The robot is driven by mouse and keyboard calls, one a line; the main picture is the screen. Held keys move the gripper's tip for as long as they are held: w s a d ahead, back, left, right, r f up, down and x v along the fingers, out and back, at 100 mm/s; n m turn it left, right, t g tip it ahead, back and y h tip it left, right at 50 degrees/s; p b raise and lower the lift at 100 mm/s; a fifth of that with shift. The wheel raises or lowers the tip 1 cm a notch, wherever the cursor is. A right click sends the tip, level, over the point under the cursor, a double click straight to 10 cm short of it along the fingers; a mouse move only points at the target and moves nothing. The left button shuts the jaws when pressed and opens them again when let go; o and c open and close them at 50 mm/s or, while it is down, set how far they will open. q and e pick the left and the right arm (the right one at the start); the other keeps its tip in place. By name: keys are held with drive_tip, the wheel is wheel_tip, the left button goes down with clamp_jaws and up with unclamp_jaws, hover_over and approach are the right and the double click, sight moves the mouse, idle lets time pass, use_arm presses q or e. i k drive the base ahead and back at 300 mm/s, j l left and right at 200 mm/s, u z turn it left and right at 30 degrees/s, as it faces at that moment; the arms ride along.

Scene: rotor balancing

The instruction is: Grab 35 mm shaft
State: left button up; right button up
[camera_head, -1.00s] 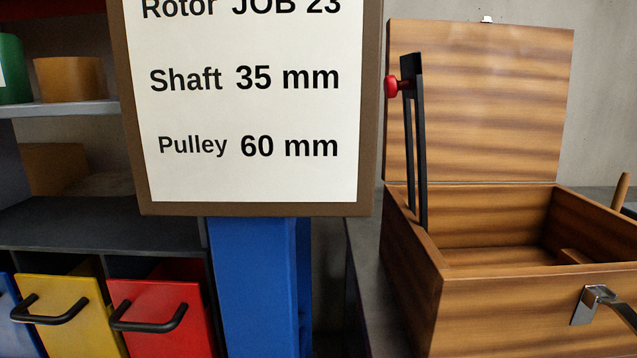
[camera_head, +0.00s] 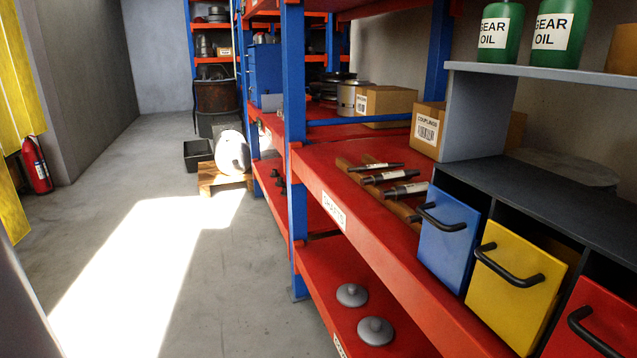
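Several grey metal shafts with dark ends lie side by side across a wooden rack (camera_head: 350,171) on the red shelf (camera_head: 320,168) labelled "SHAFTS". The far shaft (camera_head: 376,166) looks thin, the middle shaft (camera_head: 391,176) a little thicker, and the near shaft (camera_head: 407,189) thicker still. They carry small pale tags whose writing is too small to read. The blue drawer partly hides the near end of the rack. Neither of my grippers is in the head view.
Blue (camera_head: 446,236), yellow (camera_head: 513,289) and red (camera_head: 590,322) drawers with black handles stand right of the shafts. A couplings box (camera_head: 428,131) sits behind them. Grey discs (camera_head: 375,331) lie on the lower shelf. The floor (camera_head: 215,275) to the left is clear.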

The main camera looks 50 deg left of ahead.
sight(404, 192)
drive_tip(key=u, duration=1.15)
drive_tip(key=z, duration=0.35)
drive_tip(key=i+j+z, duration=0.2)
drive_tip(key=j+z, duration=0.25)
drive_tip(key=i+j+z, duration=0.15)
drive_tip(key=j+z, duration=0.2)
drive_tip(key=z, duration=0.15)
